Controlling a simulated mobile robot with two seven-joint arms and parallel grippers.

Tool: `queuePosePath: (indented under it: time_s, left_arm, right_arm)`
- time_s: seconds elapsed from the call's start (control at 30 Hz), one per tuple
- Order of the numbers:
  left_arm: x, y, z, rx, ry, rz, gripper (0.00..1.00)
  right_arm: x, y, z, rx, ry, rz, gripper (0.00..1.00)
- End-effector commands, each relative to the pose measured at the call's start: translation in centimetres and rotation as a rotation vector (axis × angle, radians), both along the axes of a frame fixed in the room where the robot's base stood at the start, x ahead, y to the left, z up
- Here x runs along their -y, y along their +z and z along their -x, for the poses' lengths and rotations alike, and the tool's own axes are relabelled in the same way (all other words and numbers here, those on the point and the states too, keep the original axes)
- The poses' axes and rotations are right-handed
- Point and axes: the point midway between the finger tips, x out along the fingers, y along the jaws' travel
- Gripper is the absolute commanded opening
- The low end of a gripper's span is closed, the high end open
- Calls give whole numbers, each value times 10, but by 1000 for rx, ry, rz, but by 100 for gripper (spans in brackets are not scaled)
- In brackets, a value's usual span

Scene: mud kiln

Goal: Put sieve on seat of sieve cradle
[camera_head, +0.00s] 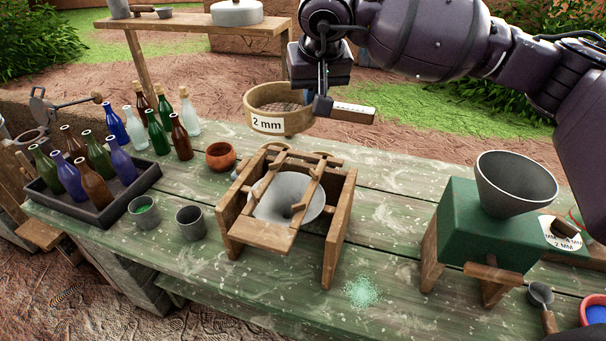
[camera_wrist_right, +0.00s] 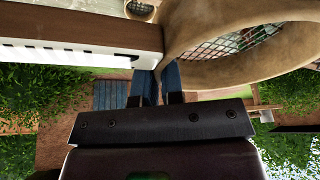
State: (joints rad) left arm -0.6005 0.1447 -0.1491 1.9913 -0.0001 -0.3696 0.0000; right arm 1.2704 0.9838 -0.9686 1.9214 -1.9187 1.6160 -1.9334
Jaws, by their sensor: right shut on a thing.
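The sieve (camera_head: 267,122) is a round tan ring with a mesh and a "2 mm" label. It hangs in the air above and beyond the cradle, apart from it. My right gripper (camera_head: 322,104) is shut on the sieve at its right side, by the handle (camera_head: 350,112). In the right wrist view the fingers (camera_wrist_right: 158,86) meet between the handle (camera_wrist_right: 80,40) and the sieve's rim (camera_wrist_right: 205,55). The sieve cradle (camera_head: 341,230) is a wooden frame with two rails on top and a grey funnel (camera_head: 270,203) inside. My left gripper is out of view.
A tray (camera_head: 102,218) of several bottles stands at left, with loose bottles beside it. Two cups (camera_head: 190,222) and an orange bowl (camera_head: 220,156) stand left of the cradle. A green hopper machine (camera_head: 470,235) stands right. Green grains (camera_head: 362,292) lie in front.

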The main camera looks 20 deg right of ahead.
Motion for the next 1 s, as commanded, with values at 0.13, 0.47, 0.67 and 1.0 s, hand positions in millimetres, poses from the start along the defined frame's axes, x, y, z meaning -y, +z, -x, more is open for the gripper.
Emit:
queuePosePath:
  time_s: [0.13,0.47,0.67,1.0]
  left_arm:
    - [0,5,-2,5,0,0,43]
    - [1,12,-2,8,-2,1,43]
    - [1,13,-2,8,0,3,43]
    - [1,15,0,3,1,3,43]
  right_arm:
    - [0,-33,1,-5,-1,0,0]
    - [0,-103,1,-4,-3,-1,0]
    - [0,-126,0,-1,-3,-1,0]
    - [0,-155,1,-4,-3,-1,0]
